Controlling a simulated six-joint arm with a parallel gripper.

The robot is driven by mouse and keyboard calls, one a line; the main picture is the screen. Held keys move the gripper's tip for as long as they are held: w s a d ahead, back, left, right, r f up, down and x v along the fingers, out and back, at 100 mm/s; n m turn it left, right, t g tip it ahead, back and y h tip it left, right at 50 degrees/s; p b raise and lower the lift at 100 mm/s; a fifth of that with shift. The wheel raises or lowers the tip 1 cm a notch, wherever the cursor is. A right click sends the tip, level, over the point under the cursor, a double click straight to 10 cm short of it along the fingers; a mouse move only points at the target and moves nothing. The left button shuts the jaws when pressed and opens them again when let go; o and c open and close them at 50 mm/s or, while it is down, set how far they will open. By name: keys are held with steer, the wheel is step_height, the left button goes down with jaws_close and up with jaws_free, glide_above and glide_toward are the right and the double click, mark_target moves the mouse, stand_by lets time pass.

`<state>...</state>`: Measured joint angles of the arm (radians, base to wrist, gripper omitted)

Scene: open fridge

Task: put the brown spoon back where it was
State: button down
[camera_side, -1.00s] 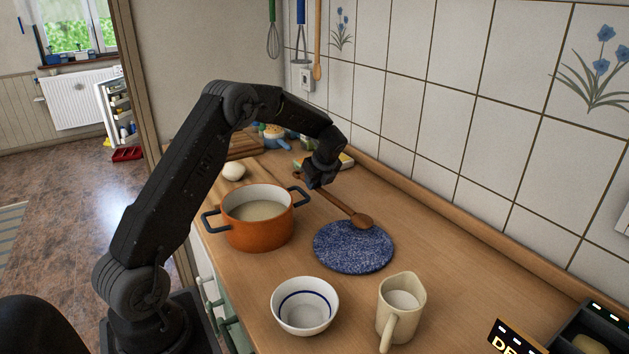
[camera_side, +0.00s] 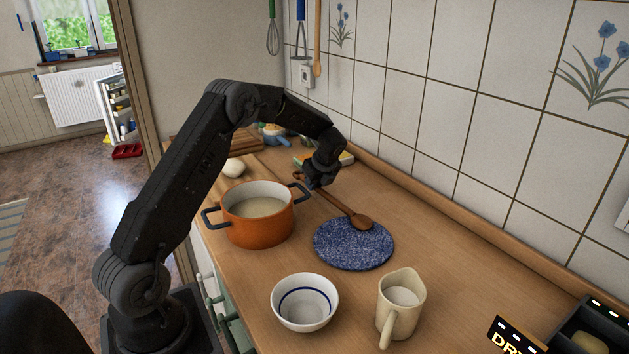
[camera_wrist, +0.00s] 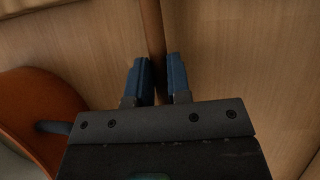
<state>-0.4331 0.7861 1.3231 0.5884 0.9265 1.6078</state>
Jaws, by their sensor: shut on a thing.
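The brown wooden spoon (camera_side: 361,221) has its bowl end on or just over the back edge of a round blue speckled mat (camera_side: 352,250). Its handle runs back and left to my gripper (camera_side: 318,183). In the wrist view my gripper (camera_wrist: 158,78) has its two blue fingers on either side of the spoon handle (camera_wrist: 152,30), shut on it. I cannot tell whether the spoon touches the mat or hangs slightly above it.
An orange pot (camera_side: 258,232) with pale contents stands left of the mat. A white bowl (camera_side: 304,302) and a cream jug (camera_side: 401,304) stand in front. An egg (camera_side: 234,167) lies behind the pot. The counter right of the mat is clear.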

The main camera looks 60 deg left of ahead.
steer(key=c, duration=1)
jaws_free()
steer(key=v, duration=1.4)
steer(key=s+d+r+n+t+h, duration=0.25)
steer(key=s+d+r+n, duration=0.5)
steer(key=s+d, duration=0.5)
steer(key=s+d+f+n+t+h, duration=0.2)
steer(key=s+d+n, duration=0.7)
steer(key=s, duration=0.7)
steer(key=d+t+h, duration=0.1)
steer(key=d, duration=0.2)
steer(key=shift+n, duration=0.35)
